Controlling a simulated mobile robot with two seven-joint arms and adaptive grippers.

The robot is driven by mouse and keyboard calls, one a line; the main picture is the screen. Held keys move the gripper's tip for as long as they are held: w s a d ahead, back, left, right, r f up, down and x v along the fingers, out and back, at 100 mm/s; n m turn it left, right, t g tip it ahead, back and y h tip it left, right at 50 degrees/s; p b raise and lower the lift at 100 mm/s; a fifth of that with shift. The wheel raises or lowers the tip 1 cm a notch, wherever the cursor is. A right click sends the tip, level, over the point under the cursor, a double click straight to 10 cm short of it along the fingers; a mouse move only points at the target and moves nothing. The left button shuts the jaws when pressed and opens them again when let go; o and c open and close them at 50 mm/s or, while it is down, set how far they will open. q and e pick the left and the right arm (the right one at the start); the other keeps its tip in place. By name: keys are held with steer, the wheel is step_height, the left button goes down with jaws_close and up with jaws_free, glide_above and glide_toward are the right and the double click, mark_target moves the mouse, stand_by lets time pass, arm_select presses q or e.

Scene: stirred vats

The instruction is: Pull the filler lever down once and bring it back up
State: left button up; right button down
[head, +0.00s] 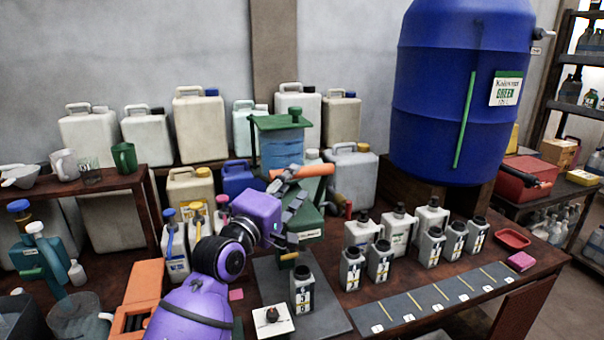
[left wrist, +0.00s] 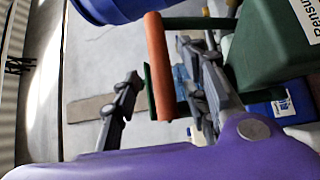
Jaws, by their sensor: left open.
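The filler is a green stand with a clear bluish tank (head: 282,147) on top and a green body (head: 303,222) below. Its orange lever (head: 317,170) sticks out to the right, roughly level. My left gripper (head: 292,188), on a purple arm, is open at the lever's left part. In the left wrist view the orange lever (left wrist: 157,60) lies between the spread fingers of the gripper (left wrist: 165,75); I cannot tell whether they touch it. A grey bottle (head: 302,290) stands upright below the filler. My right gripper is not in view.
Several grey bottles (head: 397,232) stand right of the filler. A dark strip with yellow marks (head: 436,297) lies along the front edge. A large blue barrel (head: 440,90) stands behind right. Canisters (head: 200,125) crowd the back. An orange case (head: 142,288) lies left of my arm.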

mark_target(298, 177)
arm_select(q)
steer(key=x, duration=0.6)
steer(key=shift+s, duration=0.1)
jaws_close()
